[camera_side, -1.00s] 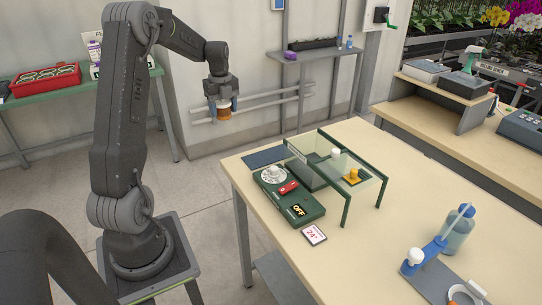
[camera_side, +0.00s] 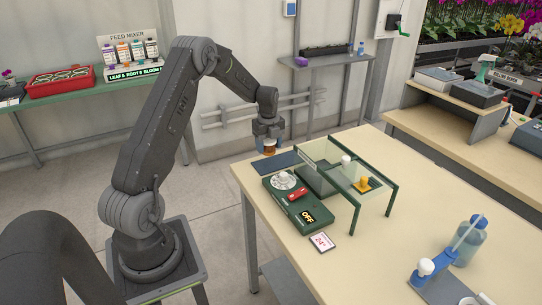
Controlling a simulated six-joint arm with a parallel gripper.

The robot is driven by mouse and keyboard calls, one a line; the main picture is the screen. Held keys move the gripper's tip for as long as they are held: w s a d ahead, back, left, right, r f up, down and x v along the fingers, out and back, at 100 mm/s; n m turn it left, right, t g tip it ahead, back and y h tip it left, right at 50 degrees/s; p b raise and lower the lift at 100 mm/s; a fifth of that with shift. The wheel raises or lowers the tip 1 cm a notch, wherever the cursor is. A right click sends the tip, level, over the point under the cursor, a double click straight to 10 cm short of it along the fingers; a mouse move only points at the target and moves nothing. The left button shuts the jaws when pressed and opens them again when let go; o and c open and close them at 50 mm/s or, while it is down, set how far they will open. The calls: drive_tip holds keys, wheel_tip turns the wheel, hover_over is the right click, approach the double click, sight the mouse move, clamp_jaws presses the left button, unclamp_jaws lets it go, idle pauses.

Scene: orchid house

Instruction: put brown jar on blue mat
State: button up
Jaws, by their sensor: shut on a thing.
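The brown jar (camera_side: 269,149) is in my gripper (camera_side: 269,143), between its two bluish fingers. The gripper is shut on it and points down. The jar looks upright, and the fingers hide its sides. In the picture the jar is just over the mat's back left edge. I cannot tell how high it is above the table.
A blue bottle (camera_side: 469,241) stands farther right.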

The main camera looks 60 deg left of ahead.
sight(271, 164)
drive_tip(key=shift+w+d+f, duration=0.2)
drive_tip(key=shift+w+f, duration=0.15)
drive_tip(key=shift+w, duration=0.05)
drive_tip(key=shift+f, duration=1.85)
drive_tip(key=shift+f, duration=0.15)
drive_tip(key=o, duration=1)
